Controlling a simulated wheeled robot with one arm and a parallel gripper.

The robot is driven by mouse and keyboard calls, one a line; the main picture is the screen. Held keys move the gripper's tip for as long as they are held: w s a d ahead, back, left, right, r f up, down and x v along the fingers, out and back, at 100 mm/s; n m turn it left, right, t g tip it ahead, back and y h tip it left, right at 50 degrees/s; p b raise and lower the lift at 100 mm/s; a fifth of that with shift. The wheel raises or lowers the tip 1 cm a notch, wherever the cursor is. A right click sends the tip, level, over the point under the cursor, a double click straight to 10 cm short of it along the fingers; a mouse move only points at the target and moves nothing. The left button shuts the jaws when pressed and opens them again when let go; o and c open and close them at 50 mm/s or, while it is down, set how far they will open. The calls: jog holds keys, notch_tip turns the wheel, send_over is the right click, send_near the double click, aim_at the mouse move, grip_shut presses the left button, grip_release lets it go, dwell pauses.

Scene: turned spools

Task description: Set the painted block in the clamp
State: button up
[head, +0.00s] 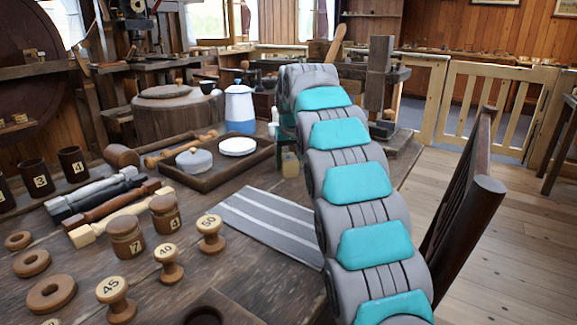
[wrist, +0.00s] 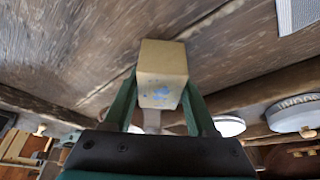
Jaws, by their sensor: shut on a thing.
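The painted block (wrist: 160,75) is pale tan with blue paint specks on one face. My gripper (wrist: 160,97) has its two green fingers shut on the sides of this block. In the head view the block (head: 291,166) hangs below my gripper (head: 287,148), near the right end of the tray, partly behind my arm. A wooden vise-like clamp (head: 379,75) with a tall upright jaw stands behind and to the right of the block. Its lower part is partly hidden by my arm, and its opening is not clear.
A wooden tray (head: 208,183) holds a grey lidded dish (head: 193,160) and a white disc (head: 238,146). A blue-white pot (head: 240,108) stands behind it. A striped cloth (head: 268,222), numbered spools (head: 170,265) and jars cover the front. A chair (head: 468,215) stands at right.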

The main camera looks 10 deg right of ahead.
grip_shut()
jog(key=shift+r, duration=0.1)
